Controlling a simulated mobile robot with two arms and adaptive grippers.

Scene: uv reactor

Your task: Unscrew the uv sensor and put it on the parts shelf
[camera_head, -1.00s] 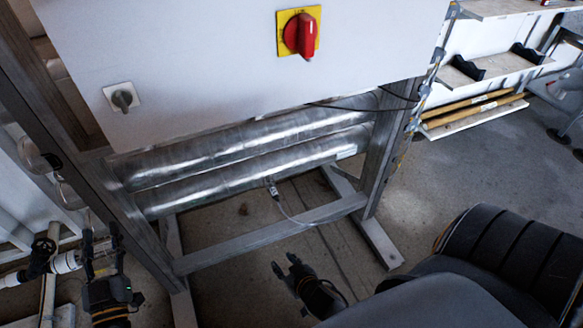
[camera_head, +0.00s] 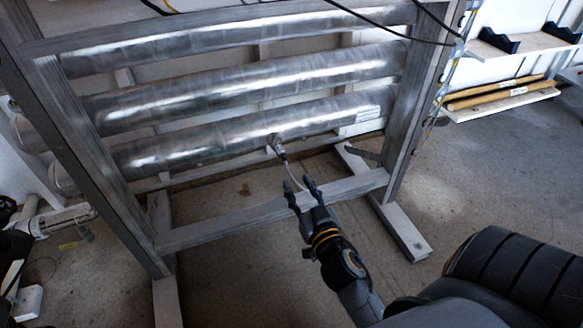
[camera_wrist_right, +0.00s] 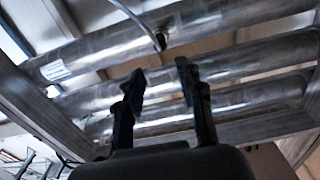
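The uv sensor (camera_head: 279,148) is a small metal fitting with a thin cable, on the underside of the lowest steel tube (camera_head: 200,140). It also shows in the right wrist view (camera_wrist_right: 159,40), ahead of the fingertips. My right gripper (camera_head: 300,192) is open and empty, below and slightly right of the sensor, fingers pointing up at it with a gap. A dark shape at the left edge may be part of my left gripper (camera_head: 12,262); its fingers cannot be made out. A wall shelf (camera_head: 540,43) with black holders at the upper right may be the parts shelf.
A metal frame surrounds the tubes; its lower crossbar (camera_head: 270,210) runs close behind my right gripper. The sensor cable hangs toward that bar. A lower shelf (camera_head: 500,98) holds wooden-coloured rods. Floor right of the frame is clear.

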